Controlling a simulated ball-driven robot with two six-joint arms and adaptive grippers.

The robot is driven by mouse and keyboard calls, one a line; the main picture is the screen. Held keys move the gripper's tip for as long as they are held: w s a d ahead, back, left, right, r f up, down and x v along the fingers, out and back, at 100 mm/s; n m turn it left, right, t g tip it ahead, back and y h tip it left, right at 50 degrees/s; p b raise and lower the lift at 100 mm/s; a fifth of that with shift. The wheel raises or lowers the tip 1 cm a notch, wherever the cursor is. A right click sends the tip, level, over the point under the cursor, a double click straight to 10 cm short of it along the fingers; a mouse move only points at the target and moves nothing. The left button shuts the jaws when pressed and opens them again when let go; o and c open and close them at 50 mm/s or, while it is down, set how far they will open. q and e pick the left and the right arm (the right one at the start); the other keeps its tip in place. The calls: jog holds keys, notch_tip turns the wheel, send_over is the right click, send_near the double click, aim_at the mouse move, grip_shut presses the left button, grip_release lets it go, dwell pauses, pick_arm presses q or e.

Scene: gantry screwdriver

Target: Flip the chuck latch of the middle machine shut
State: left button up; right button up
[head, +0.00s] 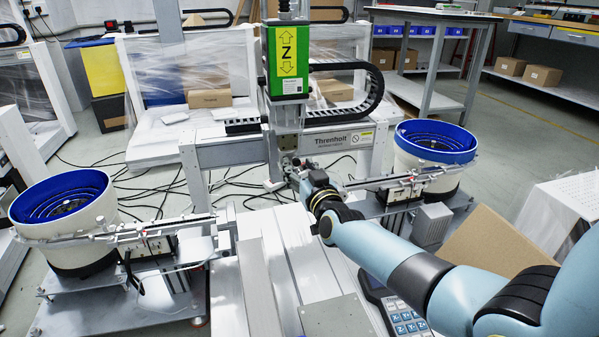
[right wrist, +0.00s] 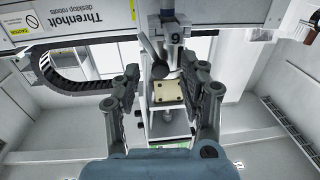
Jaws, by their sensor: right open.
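The middle machine is a grey gantry marked Threnholt (head: 340,146) with a green Z-axis head (head: 287,60). My right gripper (head: 290,166) is just below that head, at the gantry's front. In the right wrist view the gripper's two fingers (right wrist: 166,75) are spread apart with nothing between them. A grey chuck (right wrist: 173,32) shows beyond the fingertips, and a dark lever (right wrist: 151,46), which looks like the latch, slants beside it. The lever seems apart from both fingers; whether it is fully open I cannot tell. In the head view my gripper and arm hide the latch. My left gripper is not in view.
Blue-lined bowl feeders stand at left (head: 62,203) and right (head: 436,142), with feed rails running inward. A beige plate with holes (right wrist: 168,92) lies between the fingers' lines of view. A keypad pendant (head: 405,318) and cardboard box (head: 497,243) are near my right arm.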

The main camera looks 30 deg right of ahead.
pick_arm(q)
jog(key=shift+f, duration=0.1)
pick_arm(e)
jog(key=shift+w, duration=0.25)
jog(key=shift+c, duration=0.4)
grip_shut()
jog(key=m+b, duration=0.1)
jog(key=m, duration=0.2)
jog(key=shift+f, duration=0.15)
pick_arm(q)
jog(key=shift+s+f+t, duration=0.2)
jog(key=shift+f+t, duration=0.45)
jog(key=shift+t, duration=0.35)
pick_arm(e)
jog(key=shift+m, duration=1.4)
jog(key=shift+o, duration=0.4)
grip_release()
